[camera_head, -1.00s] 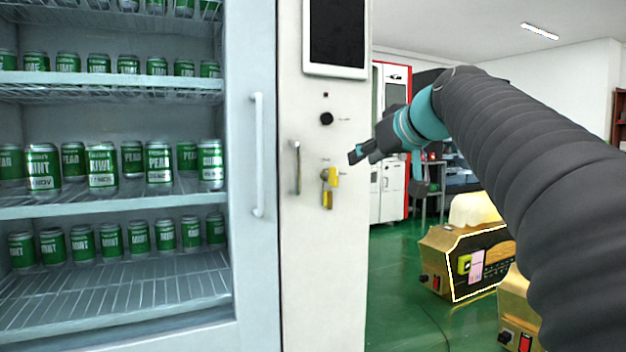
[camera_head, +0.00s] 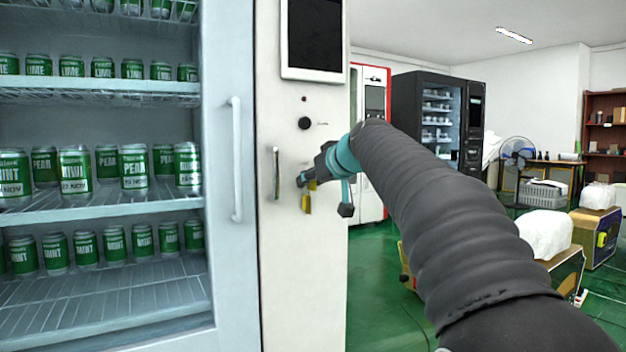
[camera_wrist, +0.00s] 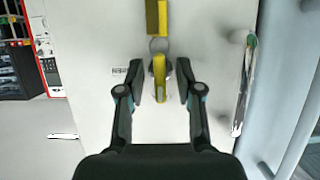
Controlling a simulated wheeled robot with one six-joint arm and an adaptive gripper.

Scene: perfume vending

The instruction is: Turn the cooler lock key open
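The cooler lock key is yellow and sits in a round lock on the white panel. In the wrist view the key (camera_wrist: 159,76) stands between the two fingers of my gripper (camera_wrist: 160,80). The fingers are open, with a gap on each side of it. A ring joins the key to a yellow tag (camera_wrist: 157,16), and this view is upside down. In the head view my gripper (camera_head: 303,180) is at the lock and hides most of the key. The yellow tag (camera_head: 306,204) hangs below the fingers.
A metal handle (camera_head: 276,173) is just left of the lock on the panel. The cooler door's long handle (camera_head: 236,160) stands further left, beside shelves of green cans. A black knob (camera_head: 305,123) and a dark screen (camera_head: 314,35) are above.

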